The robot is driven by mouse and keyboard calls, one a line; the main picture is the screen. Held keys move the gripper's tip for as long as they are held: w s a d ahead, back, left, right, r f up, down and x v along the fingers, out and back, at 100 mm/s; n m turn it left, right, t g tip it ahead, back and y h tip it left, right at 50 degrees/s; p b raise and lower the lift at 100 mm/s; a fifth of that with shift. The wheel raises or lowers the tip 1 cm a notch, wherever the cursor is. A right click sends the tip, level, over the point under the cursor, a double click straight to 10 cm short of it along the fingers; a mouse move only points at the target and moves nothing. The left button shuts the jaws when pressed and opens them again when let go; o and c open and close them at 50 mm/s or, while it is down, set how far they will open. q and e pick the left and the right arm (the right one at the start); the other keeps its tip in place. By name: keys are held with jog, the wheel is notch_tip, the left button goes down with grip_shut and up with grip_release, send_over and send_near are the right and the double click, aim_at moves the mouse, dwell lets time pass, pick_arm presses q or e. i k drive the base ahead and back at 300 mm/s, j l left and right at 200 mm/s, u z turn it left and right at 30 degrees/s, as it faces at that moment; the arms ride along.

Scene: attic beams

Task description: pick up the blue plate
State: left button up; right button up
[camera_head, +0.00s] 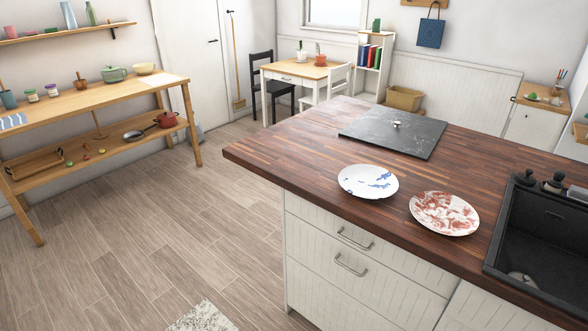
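The blue plate (368,181) is white with blue patches and lies flat on the dark wooden counter (290,155), near its front edge. A second plate, white with red patterning (444,213), lies to its right, a short gap apart. Nothing covers either plate. Neither of my grippers shows in the head view.
A black slab with a small knob (393,132) lies behind the plates. A black sink (545,245) is at the right. Drawers with handles (355,238) are below the counter. A wooden shelf table (85,100) stands at the left. The floor between is open.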

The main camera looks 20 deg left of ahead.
aim_at(363, 181)
jog(key=i+l+u, duration=0.3)
jog(key=u, duration=0.15)
jog(key=i+l+u, duration=0.45)
jog(key=i+l, duration=0.2)
jog(key=l, duration=0.2)
jog(key=i+l, duration=0.15)
jog(key=l, duration=0.2)
jog(key=k+l+z, duration=0.2)
jog(key=l+z, duration=0.25)
jog(key=k+l+z, duration=0.1)
jog(key=l+z, duration=0.85)
jog(key=k+j, duration=0.05)
